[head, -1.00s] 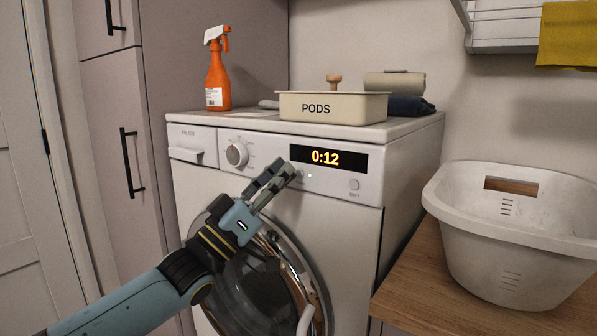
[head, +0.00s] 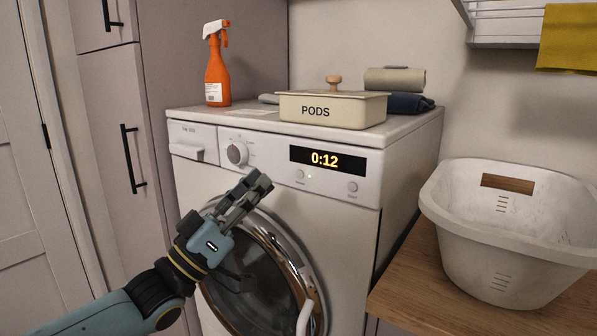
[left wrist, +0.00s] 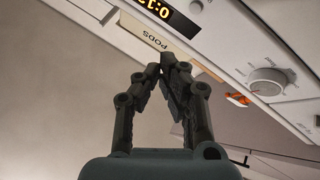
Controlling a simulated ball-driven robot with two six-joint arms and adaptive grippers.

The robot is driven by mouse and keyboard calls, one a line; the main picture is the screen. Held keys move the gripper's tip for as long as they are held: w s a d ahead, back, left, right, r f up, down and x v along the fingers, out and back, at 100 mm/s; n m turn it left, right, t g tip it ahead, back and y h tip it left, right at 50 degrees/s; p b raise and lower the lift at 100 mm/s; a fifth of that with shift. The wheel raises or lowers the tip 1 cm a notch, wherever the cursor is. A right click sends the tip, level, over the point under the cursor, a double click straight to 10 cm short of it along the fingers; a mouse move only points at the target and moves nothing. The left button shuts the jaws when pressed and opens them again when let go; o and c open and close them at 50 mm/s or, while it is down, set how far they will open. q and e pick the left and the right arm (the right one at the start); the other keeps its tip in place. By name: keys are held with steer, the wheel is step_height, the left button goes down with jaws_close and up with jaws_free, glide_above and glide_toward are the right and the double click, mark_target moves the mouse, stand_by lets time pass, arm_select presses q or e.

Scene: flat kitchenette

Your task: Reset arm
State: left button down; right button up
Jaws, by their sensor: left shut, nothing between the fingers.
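My left gripper (head: 257,185) is shut and empty in the head view, in front of the washing machine's (head: 345,235) upper front, above the round glass door (head: 255,275). It is apart from the control panel. In the left wrist view its fingers (left wrist: 168,62) meet at the tips, with the panel beyond them. The display (head: 328,159) reads 0:12, and a small light glows beside the button under it. The dial (head: 237,154) is to the left of the display. My right gripper is not in view.
On the machine's top stand an orange spray bottle (head: 216,70), a PODS box (head: 330,110) and folded cloths (head: 395,78). A white laundry basket (head: 510,240) sits on a wooden counter (head: 415,290) at the right. Tall cabinets (head: 120,120) stand at the left.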

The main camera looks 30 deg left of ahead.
arm_select(q)
steer(key=shift+f, duration=0.15)
step_height(320, 180, down, 25)
steer(key=s+a+n+g+y, duration=0.2)
steer(key=n+g+y, duration=0.25)
steer(key=y, duration=0.25)
steer(key=s+f+g+y, duration=0.1)
steer(key=s+f+g, duration=0.3)
steer(key=f, duration=0.5)
steer(key=s+f+g+y, duration=0.1)
steer(key=s+f+g, duration=0.2)
steer(key=s+f, duration=0.5)
steer(key=s+d+f+m+g, duration=0.1)
steer(key=s+f+g, duration=0.2)
steer(key=s+f, duration=0.3)
steer(key=s+d+f+m+g, duration=0.1)
steer(key=s+f+g, duration=0.3)
steer(key=s, duration=0.9)
steer(key=s+f+m+g+b, duration=0.1)
steer(key=s+f+m+g, duration=0.2)
steer(key=s+f, duration=0.6)
steer(key=shift+s+d+f+g, duration=0.25)
steer(key=shift+s+d+g, duration=0.15)
steer(key=shift+s+g, duration=0.35)
steer(key=shift+s, duration=0.15)
